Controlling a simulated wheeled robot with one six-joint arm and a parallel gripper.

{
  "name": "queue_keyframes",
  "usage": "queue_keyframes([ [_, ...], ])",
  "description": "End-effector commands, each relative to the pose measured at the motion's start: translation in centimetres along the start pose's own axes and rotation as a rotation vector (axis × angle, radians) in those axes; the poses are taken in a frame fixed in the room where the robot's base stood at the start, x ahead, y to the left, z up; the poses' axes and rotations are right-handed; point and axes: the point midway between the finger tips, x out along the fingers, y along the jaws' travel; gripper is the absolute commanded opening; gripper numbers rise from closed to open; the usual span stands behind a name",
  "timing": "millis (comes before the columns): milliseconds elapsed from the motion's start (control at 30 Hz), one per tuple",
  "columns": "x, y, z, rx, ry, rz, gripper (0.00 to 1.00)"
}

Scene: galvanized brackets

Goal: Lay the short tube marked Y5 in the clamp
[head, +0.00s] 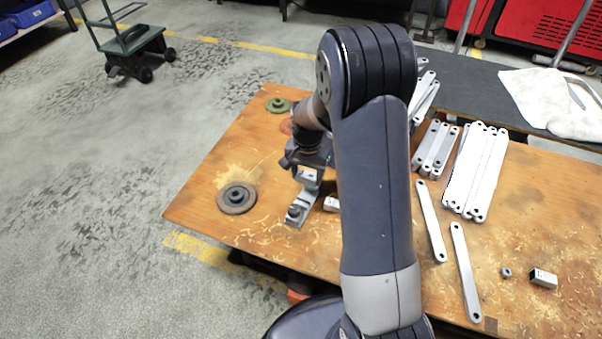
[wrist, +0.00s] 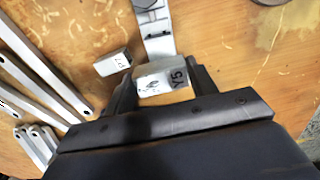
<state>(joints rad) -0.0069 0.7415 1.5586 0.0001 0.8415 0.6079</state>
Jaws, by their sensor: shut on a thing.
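My gripper (wrist: 163,80) is shut on the short tube marked Y5 (wrist: 163,78), a pale block-like piece with a dark end bearing the mark, in the wrist view. The grey metal clamp (wrist: 156,28) lies just beyond the tube there, close to it in the picture. I cannot tell the height between them. In the head view the clamp (head: 297,212) stands on the wooden table below my gripper (head: 308,172), which my arm partly hides.
Another short marked tube (wrist: 112,62) lies left of the clamp in the wrist view. Flat galvanized bars (head: 475,172) lie in groups on the table's right (head: 395,275). A dark round disc (head: 237,198) sits left of the clamp. Another small marked block (head: 543,278) lies far right.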

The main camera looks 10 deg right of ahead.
Motion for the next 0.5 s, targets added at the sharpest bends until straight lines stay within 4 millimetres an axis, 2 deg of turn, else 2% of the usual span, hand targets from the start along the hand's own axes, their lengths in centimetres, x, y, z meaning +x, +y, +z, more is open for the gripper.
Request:
queue_keyframes([
  [133,0.8,-0.1,-0.1,0.066,0.0,0.0,0.3],
  [500,2.4,-0.1,-0.1,0.071,0.001,-0.001,0.3],
])
